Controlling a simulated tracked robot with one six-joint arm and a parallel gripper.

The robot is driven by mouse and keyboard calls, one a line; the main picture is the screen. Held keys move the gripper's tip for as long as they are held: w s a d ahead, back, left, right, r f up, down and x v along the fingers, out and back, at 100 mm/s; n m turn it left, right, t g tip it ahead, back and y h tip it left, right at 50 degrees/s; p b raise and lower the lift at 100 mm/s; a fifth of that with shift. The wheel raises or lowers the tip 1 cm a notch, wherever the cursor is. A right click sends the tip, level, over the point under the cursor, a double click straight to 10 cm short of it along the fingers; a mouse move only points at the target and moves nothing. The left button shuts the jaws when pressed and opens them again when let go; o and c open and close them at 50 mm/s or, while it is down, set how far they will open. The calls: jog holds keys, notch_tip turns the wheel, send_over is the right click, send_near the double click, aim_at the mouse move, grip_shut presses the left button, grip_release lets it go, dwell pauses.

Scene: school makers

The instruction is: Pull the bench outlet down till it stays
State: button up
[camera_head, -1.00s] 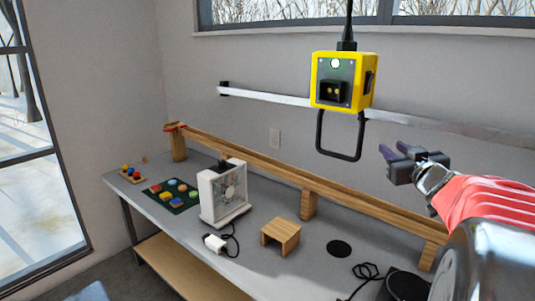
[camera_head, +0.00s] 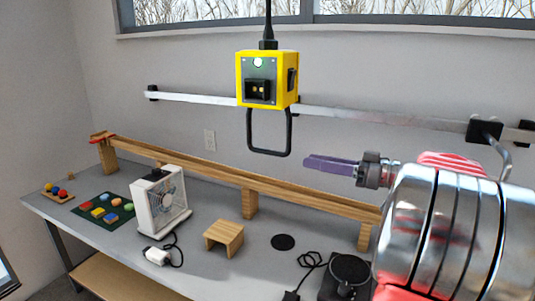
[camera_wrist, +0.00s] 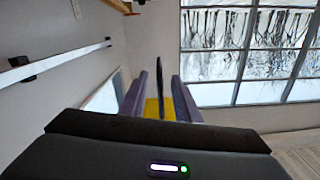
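The bench outlet is a yellow box (camera_head: 268,78) with a dark face, hanging on a black cord above the bench. A black loop handle (camera_head: 270,153) hangs under it. My gripper (camera_head: 306,162) is just right of the handle's lower part, its purple fingers pointing left at it. In the wrist view the fingers are apart, and the dark handle (camera_wrist: 160,75) shows edge-on, lined up between them. A bit of the yellow box (camera_wrist: 151,109) also shows there. The gripper holds nothing; in the head view its tips look slightly apart from the handle.
The grey bench (camera_head: 205,268) below holds a white fan (camera_head: 160,200), a small wooden stand (camera_head: 223,236), a long wooden ramp (camera_head: 215,178) and a black device (camera_head: 348,272). A metal rail (camera_head: 350,115) runs along the wall behind. Air around the outlet is clear.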

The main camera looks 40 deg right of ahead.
aim_at(257, 151)
jog(key=x, duration=1.4)
jog(key=shift+d, duration=0.1)
jog(key=shift+r, duration=0.1)
grip_shut()
dwell(0.6)
